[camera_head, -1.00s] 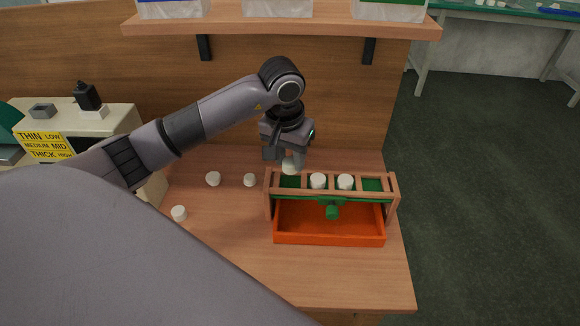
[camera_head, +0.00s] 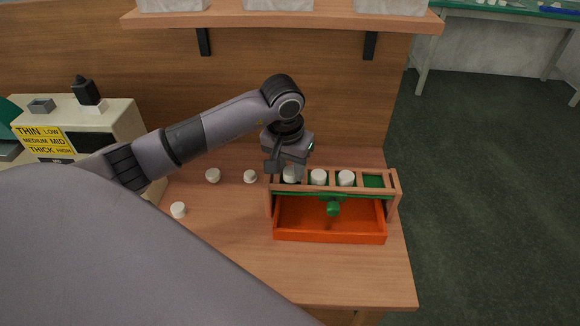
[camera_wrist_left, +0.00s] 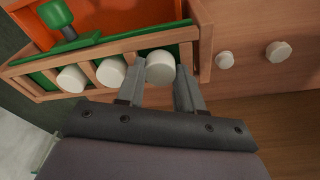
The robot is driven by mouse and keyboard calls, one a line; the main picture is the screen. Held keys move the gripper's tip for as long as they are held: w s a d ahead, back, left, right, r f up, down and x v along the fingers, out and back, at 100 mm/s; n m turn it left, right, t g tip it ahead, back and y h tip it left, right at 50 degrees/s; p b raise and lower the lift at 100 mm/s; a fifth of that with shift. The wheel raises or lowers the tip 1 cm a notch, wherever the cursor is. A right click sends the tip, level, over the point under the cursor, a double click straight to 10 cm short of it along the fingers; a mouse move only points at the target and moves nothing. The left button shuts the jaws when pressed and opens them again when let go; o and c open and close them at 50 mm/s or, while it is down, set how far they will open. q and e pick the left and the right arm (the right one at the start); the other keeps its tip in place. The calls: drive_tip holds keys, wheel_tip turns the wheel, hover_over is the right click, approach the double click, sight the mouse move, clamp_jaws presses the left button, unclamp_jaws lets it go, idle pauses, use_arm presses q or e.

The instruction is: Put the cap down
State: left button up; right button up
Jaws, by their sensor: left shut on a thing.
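My left gripper (camera_head: 288,172) is shut on a white cap (camera_head: 290,175) at the leftmost slot of the wooden rack (camera_head: 268,204). In the left wrist view the held cap (camera_wrist_left: 160,67) sits between the fingers of the gripper (camera_wrist_left: 161,82), over the green strip in the slot. Whether the cap touches the slot floor, I cannot tell. Two white caps, one (camera_head: 319,177) and another (camera_head: 346,178), stand in the neighbouring slots. The rightmost slot (camera_head: 373,181) is empty and shows green. My right gripper is not in view.
Loose white caps lie on the table left of the rack: one (camera_head: 250,176), one (camera_head: 213,175) and one (camera_head: 178,210). An orange tray (camera_head: 330,237) is under the rack's front, with a green knob (camera_head: 333,209) above it. A shelf (camera_head: 280,20) hangs above.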

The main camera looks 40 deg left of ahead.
use_arm(q)
drive_tip(key=o, duration=1.1)
drive_tip(key=shift+s+f, duration=0.1)
drive_tip(key=shift+f, duration=0.2)
drive_tip(key=shift+s+a+f, duration=0.1)
drive_tip(key=shift+r+p, duration=0.3)
drive_tip(key=r, duration=0.4)
drive_tip(key=s+r, duration=0.1)
drive_tip(key=r, duration=0.7)
drive_tip(key=shift+s+d+r, duration=0.2)
drive_tip(key=shift+d+r, duration=0.05)
drive_tip(key=shift+r, duration=0.15)
